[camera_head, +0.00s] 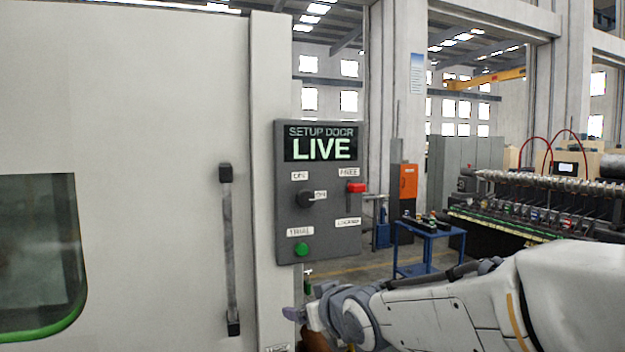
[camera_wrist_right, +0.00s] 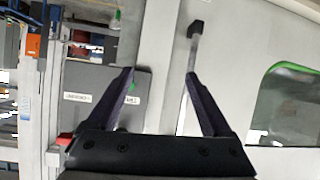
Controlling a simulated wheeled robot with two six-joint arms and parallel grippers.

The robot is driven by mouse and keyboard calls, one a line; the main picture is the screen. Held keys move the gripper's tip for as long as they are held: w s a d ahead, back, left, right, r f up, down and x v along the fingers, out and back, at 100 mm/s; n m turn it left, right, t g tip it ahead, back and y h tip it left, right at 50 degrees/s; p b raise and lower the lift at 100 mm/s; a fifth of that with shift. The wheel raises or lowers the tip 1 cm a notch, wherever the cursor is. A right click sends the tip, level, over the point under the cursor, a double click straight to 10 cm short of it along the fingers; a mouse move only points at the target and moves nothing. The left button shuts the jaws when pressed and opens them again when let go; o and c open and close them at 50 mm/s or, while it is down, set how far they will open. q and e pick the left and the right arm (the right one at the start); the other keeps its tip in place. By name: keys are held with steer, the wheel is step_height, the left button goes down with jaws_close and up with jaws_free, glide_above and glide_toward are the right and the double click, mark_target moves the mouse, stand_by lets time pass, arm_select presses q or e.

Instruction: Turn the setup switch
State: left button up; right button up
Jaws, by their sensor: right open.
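The grey control panel (camera_head: 290,225) has a lit display reading "SETUP DOOR LIVE" (camera_head: 320,143). The black rotary switch (camera_head: 305,198) sits between an OFF label above and an ON label at its right; its knob seems to point right, toward ON. My right arm enters from the right in the head view, with its gripper (camera_head: 300,316) below the panel, partly cut off. In the right wrist view my right gripper (camera_wrist_right: 158,80) is open and empty, its left finger overlapping the panel (camera_wrist_right: 105,80). The switch is mostly hidden there. My left gripper is out of view.
A red lever (camera_head: 356,188) sits right of the switch between FREE and LOCKED labels. A green button (camera_head: 302,249) is below the switch. A vertical door handle (camera_head: 229,250) stands left of the panel. A blue cart (camera_head: 428,236) and machinery are behind at right.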

mark_target(307, 200)
steer(key=w+d+r+t+y+p, duration=0.1)
steer(key=w+r+t+p, duration=0.2)
steer(key=r, duration=0.5)
steer(key=w+d+r+t, duration=0.2)
steer(key=w+r, duration=0.3)
steer(key=r, duration=0.3)
steer(key=p+x, duration=0.2)
steer(key=x, duration=0.1)
steer(key=p+x, duration=0.1)
steer(key=x, duration=0.2)
steer(key=p+x, duration=0.2)
steer(key=x, duration=0.1)
steer(key=shift+w+a+r+p, duration=0.15)
steer(key=shift+w+r+p, duration=0.15)
steer(key=shift+r+p, duration=0.05)
steer(key=shift+w+a+f, duration=0.1)
steer(key=shift+w+a, duration=0.05)
steer(key=shift+w, duration=0.25)
arm_select(q)
step_height(307, 200, up, 11)
steer(key=shift+f, duration=0.2)
arm_select(e)
jaws_close()
arm_select(q)
steer(key=shift+f, duration=0.15)
